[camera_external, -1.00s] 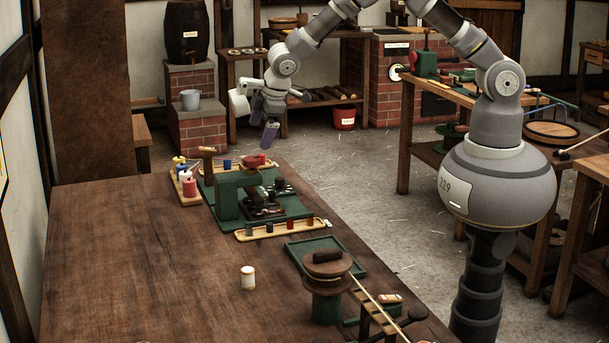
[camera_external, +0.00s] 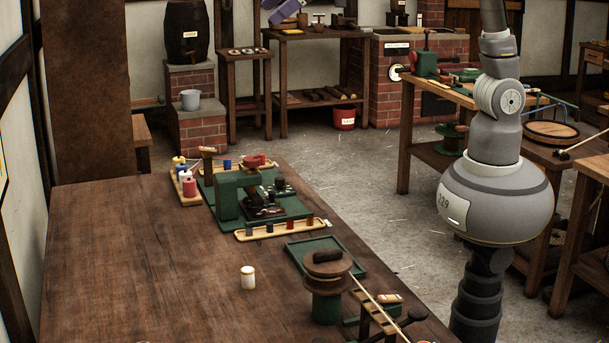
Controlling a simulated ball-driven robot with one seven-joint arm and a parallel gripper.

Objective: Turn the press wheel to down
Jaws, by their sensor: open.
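The green press (camera_external: 229,195) stands on the far end of the long wooden table. Its red wheel (camera_external: 254,160) sits on top, small in this view, so I cannot tell which way it is turned. My gripper (camera_external: 284,14) shows only in part at the top edge of the picture, with purple fingers. It is open, holds nothing visible, and is high above and well apart from the wheel. The rest of the hand and forearm is out of the picture.
Colored spools (camera_external: 184,178) stand in a tray left of the press. A tray of small pegs (camera_external: 281,228) lies in front of it. A green tray (camera_external: 325,254), a winding reel (camera_external: 327,285) and a white jar (camera_external: 248,278) are nearer. The table's left part is clear.

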